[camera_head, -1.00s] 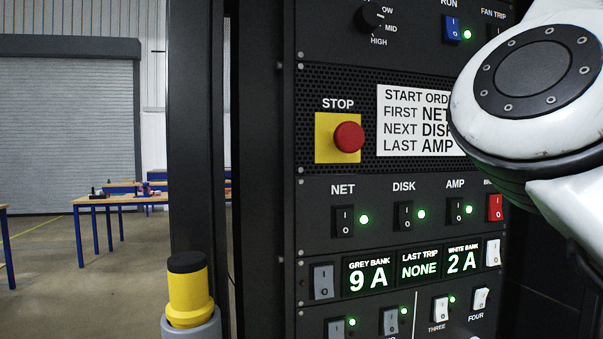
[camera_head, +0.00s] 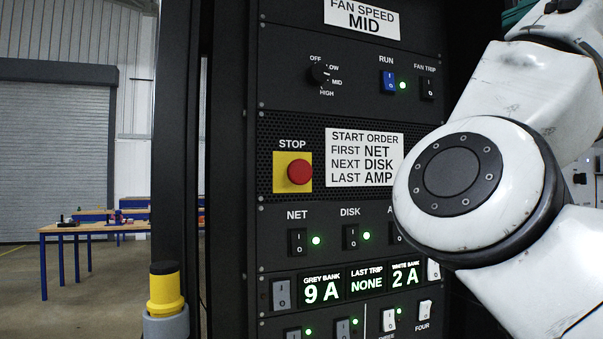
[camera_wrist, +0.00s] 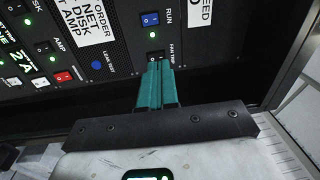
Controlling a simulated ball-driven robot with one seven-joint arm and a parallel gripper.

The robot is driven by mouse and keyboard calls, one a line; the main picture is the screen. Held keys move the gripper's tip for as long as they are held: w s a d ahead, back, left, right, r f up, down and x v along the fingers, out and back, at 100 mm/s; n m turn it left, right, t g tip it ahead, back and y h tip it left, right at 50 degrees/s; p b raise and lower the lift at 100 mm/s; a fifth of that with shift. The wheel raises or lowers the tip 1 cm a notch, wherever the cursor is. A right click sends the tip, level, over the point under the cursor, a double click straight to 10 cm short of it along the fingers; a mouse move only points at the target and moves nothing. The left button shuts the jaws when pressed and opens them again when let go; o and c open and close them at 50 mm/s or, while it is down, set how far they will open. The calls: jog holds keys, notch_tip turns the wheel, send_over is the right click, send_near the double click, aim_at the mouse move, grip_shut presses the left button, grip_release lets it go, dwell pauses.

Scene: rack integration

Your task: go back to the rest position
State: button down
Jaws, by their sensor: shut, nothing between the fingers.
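My gripper (camera_wrist: 158,84) shows in the wrist view with its two teal fingers shut together and nothing between them. Its fingertips point toward the rack panel, over the area of the FAN TRIP switch (camera_wrist: 155,57). I cannot tell the exact gap between the tips and the panel. In the head view my white arm covers the right side of the rack and the gripper itself is out of sight there. The rack panel (camera_head: 285,215) stands upright, with lit green lamps beside the NET switch (camera_head: 297,242) and the DISK switch (camera_head: 351,237).
A red STOP button (camera_head: 300,172) on a yellow plate, a fan speed knob (camera_head: 320,75) and a blue RUN switch (camera_head: 389,82) are on the rack. Blue-legged tables (camera_head: 85,229) stand farther left, with open floor around.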

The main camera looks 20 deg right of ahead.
jog(key=w+a+f+n+g+h, duration=0.1)
jog(key=w+f+g, duration=0.1)
jog(key=w+f, duration=0.5)
jog(key=w+f+n+g, duration=0.1)
jog(key=w+f, duration=0.2)
jog(key=f, duration=0.8)
jog(key=w+a+f+n+g+h, duration=0.15)
jog(key=w+f, duration=0.25)
jog(key=f, duration=0.4)
notch_tip(320, 180, down, 27)
jog(key=a+n+g, duration=0.3)
jog(key=n+g, duration=0.2)
jog(key=s+a+f+n+g, duration=0.2)
jog(key=s+f, duration=0.5)
jog(key=f, duration=0.5)
jog(key=s+a+f+n+g, duration=0.2)
jog(key=s+f, duration=0.4)
jog(key=f, duration=0.6)
jog(key=s+a+f+n+g, duration=0.1)
jog(key=s+f, duration=0.3)
jog(key=s, duration=0.3)
jog(key=s+a+f+n+g+y, duration=0.1)
jog(key=s+a+f+n+g, duration=0.1)
jog(key=s+f, duration=0.3)
jog(key=s+a+f+n+g+y, duration=0.1)
jog(key=s+f, duration=0.3)
jog(key=s, duration=0.6)
jog(key=shift+s+a+f, duration=0.2)
jog(key=shift+s+a, duration=0.05)
jog(key=shift+a, duration=0.5)
